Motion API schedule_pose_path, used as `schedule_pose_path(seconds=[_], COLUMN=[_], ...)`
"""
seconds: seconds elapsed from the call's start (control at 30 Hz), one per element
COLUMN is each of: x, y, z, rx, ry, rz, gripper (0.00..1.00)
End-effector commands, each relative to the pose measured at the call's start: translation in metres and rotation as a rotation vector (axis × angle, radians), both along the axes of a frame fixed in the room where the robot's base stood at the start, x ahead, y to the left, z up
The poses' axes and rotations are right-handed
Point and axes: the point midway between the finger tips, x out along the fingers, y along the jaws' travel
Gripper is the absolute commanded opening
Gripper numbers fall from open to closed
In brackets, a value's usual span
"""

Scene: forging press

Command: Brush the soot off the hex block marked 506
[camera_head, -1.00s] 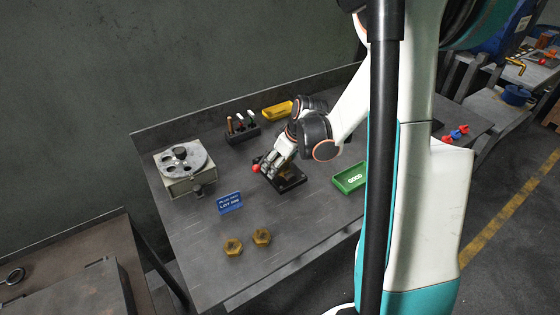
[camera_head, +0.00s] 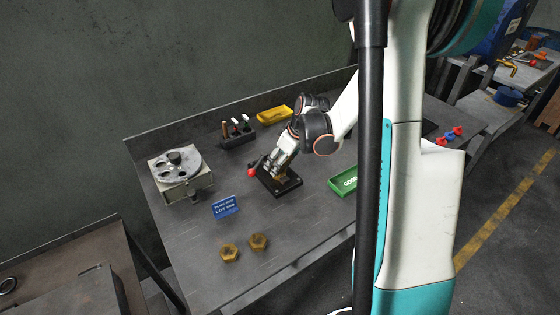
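Two brass-coloured hex blocks, the left one (camera_head: 230,253) and the right one (camera_head: 258,242), lie side by side near the front of the bench. I cannot read any mark on them. My gripper (camera_head: 275,170) points down at a black fixture (camera_head: 290,187) mid-bench, its fingertips close above it. Something brass-coloured shows under the fingers, mostly hidden. A red knob (camera_head: 252,172) is beside the fingertips. I cannot tell whether the fingers are open or shut on anything. A dark rack (camera_head: 238,140) behind holds several upright handled tools, perhaps brushes.
A blue sign (camera_head: 225,206) reading LOT and a small number stands left of the fixture. A gauge box with a round disc (camera_head: 190,180) is at the left. A green GOOD tray (camera_head: 343,181) is at the right, a yellow tray (camera_head: 274,115) at the back. The front bench is mostly clear.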

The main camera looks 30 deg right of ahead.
Motion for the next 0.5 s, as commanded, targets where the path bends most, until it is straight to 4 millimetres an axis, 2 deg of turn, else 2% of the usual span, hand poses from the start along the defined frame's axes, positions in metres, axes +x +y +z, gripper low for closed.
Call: schedule_pose_path(seconds=[0.17, 0.5], x=[-0.001, -0.008], y=[0.002, 0.021], z=[-0.001, 0.000], rx=[-0.002, -0.002], ry=[0.000, 0.000], rz=[0.000, 0.001], gripper=[0.52, 0.52])
